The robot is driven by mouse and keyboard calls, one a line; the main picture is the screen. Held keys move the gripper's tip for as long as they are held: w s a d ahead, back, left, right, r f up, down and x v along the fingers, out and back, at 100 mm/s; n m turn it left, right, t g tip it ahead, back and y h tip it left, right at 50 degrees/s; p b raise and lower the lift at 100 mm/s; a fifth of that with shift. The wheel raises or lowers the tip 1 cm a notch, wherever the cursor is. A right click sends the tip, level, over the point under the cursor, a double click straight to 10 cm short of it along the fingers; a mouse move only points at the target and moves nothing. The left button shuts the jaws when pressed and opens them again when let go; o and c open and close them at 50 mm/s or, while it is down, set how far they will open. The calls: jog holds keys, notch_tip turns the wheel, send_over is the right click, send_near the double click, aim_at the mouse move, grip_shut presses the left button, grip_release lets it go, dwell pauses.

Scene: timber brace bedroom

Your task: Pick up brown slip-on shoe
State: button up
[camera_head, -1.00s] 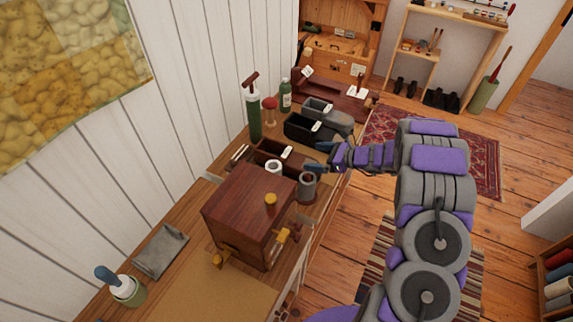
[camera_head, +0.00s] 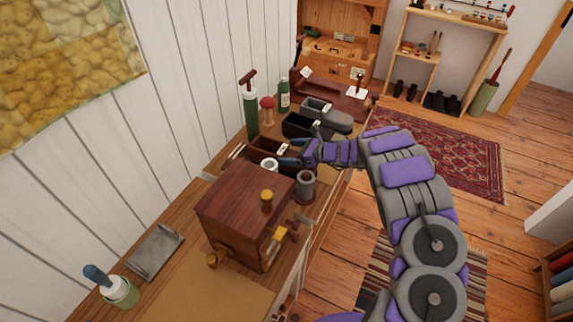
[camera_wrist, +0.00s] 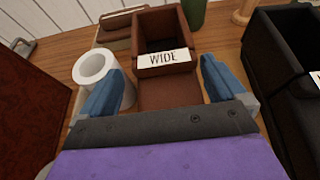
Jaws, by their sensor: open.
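The brown slip-on shoe (camera_wrist: 166,94) has a boxy open back and a white card reading WIDE (camera_wrist: 164,58). In the wrist view its low front part lies between my blue fingertips, and my own wrist hides its near end. In the head view the shoe (camera_head: 262,147) stands on the bench behind the wooden box, partly hidden. My gripper (camera_wrist: 160,70) is open, with one finger on each side of the shoe; I cannot tell whether either touches it. In the head view my gripper (camera_head: 291,162) is at the shoe's right end.
A white roll (camera_wrist: 97,70) stands close by my left finger. A black shoe (camera_wrist: 280,60) is to the right. The wooden box (camera_head: 245,205) with brass knobs stands in front on the bench. A green cylinder (camera_head: 250,112) and green bottle (camera_head: 284,95) stand behind.

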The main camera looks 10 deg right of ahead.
aim_at(284, 153)
jog(key=shift+w+f, duration=0.5)
jog(key=shift+f, duration=0.25)
jog(key=shift+a, duration=1.2)
jog(key=shift+c, duration=2.1)
jog(key=shift+d, duration=0.6)
jog(key=c, duration=0.7)
jog(key=shift+w+r, duration=0.1)
jog(key=shift+c, duration=0.5)
